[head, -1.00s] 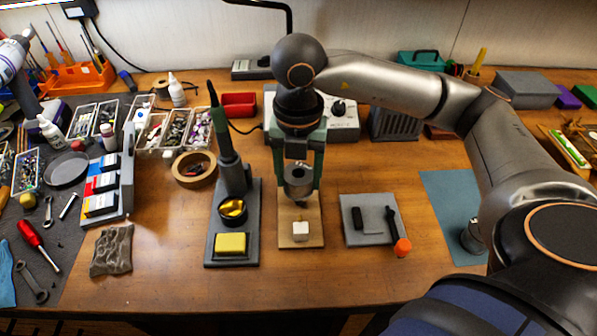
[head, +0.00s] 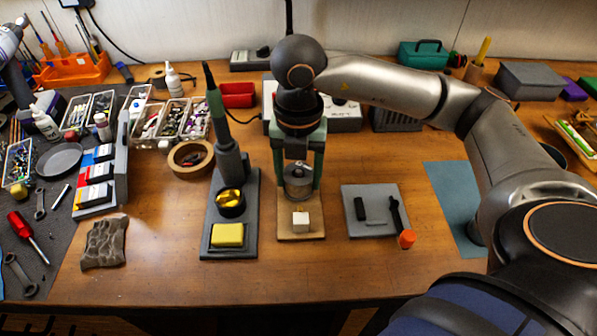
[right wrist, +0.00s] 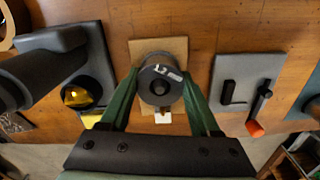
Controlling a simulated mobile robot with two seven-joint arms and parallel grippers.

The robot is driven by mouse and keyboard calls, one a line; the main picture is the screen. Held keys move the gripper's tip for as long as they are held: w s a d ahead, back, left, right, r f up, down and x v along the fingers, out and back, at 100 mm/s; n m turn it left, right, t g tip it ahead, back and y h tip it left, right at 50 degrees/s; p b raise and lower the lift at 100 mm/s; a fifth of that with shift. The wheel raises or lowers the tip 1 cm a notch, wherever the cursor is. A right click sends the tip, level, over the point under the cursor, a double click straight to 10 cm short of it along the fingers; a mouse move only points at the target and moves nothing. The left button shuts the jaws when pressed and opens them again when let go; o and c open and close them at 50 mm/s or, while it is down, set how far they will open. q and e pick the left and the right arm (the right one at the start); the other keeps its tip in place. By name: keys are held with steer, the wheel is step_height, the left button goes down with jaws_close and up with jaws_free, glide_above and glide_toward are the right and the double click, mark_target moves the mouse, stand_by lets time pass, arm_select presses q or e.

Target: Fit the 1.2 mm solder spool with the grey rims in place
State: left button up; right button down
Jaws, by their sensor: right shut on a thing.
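The spool (head: 298,185) has grey rims, and its upper rim carries a printed label in the right wrist view (right wrist: 160,85). My right gripper (head: 299,172) is shut on it from above, one green finger on each side. The spool is upright over the wooden base (head: 287,229), behind a small white block (head: 300,219) at the base's front. A dark round centre (right wrist: 159,88) shows in the upper rim. The spool's underside is hidden, so I cannot tell whether it touches the base. My left gripper is not clearly in view.
A soldering iron stand (head: 212,215) with a yellow sponge (head: 228,235) is close on the left. Bare tabletop is in front.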

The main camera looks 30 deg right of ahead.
steer(key=shift+f+b, duration=0.3)
steer(key=shift+f, duration=0.1)
steer(key=shift+c, duration=0.2)
jaws_free()
steer(key=shift+o, duration=0.2)
stand_by(0.3)
